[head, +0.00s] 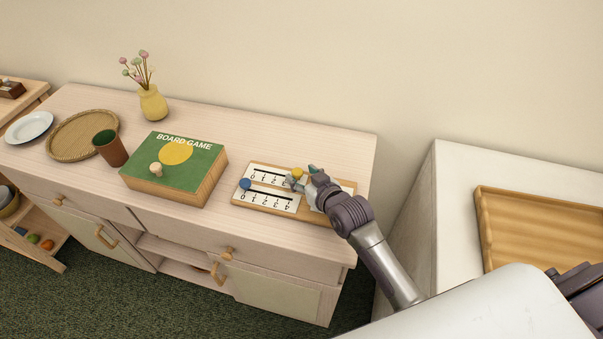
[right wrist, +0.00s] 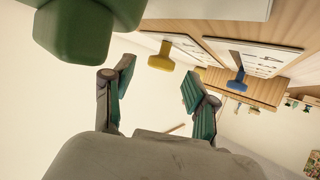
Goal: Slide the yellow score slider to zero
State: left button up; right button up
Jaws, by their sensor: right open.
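The wooden scoreboard (head: 318,215) lies on the sideboard's right end, with two white number strips. The yellow slider (head: 297,173) stands well to the right on the far strip, whose zero is toward the left end. It also shows in the right wrist view (right wrist: 162,58). The blue slider (head: 245,184) is at the left end of the near strip, and in the right wrist view (right wrist: 237,82). My right gripper (head: 303,174) is open at the yellow slider, which appears between its fingertips in the wrist view; contact cannot be told. My left gripper is out of view.
A green board game box (head: 200,165) sits left of the scoreboard, with a gap between. Farther left are a brown cup (head: 112,150), a woven tray (head: 62,152) and a vase (head: 153,103). A white cabinet with a wooden tray (head: 490,262) stands right.

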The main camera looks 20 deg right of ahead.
jog(key=shift+w+a+f, duration=0.1)
jog(key=shift+w+f, duration=0.1)
jog(key=shift+w, duration=0.3)
grip_shut()
